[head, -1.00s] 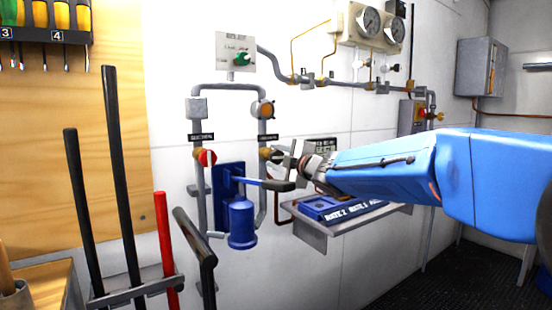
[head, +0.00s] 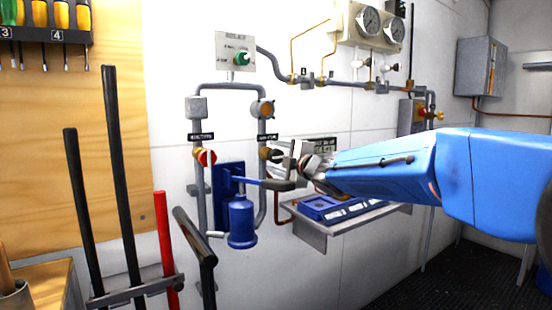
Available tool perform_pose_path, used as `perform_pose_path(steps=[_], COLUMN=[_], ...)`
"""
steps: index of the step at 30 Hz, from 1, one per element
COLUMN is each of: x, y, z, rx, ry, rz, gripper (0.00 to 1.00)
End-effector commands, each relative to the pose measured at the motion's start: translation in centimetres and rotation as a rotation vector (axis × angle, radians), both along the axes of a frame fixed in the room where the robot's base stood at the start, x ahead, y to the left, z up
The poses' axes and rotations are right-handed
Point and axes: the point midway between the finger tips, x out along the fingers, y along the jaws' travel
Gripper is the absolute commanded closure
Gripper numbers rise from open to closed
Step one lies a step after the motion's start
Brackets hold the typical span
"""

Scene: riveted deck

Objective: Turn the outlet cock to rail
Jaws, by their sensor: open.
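A round cock with a dark handle (head: 265,153) and brass body sits on the right vertical pipe. My gripper (head: 283,155) is open beside it, its pale jaws partly over the handle. I cannot tell whether they touch it. A cock with a red and white handle (head: 206,157) sits on the left vertical pipe under a black label. A green knob (head: 242,59) is on a white lettered plate (head: 224,47) above the pipes. The lettering is too small to read, so I cannot tell which cock is the outlet one.
A shelf with blue trays (head: 322,208) is below the forearm. Gauges (head: 370,20) are up right. Black bars (head: 121,175) and a red bar (head: 166,245) stand at left.

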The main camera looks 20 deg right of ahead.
Motion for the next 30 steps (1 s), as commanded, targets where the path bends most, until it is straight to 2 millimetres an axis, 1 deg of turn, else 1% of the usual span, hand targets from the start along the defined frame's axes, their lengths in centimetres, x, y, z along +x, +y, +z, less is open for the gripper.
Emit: perform_pose_path(steps=[4,8,30], x=[-0.3,-1.5,-13.4], y=[-0.1,-0.5,-4.5], z=[0.1,0.1,0.1], rx=[0.0,0.001,0.0], ry=[-0.001,-0.002,-0.003], rz=[0.0,0.0,-0.003], gripper=[0.45,0.45,0.45])
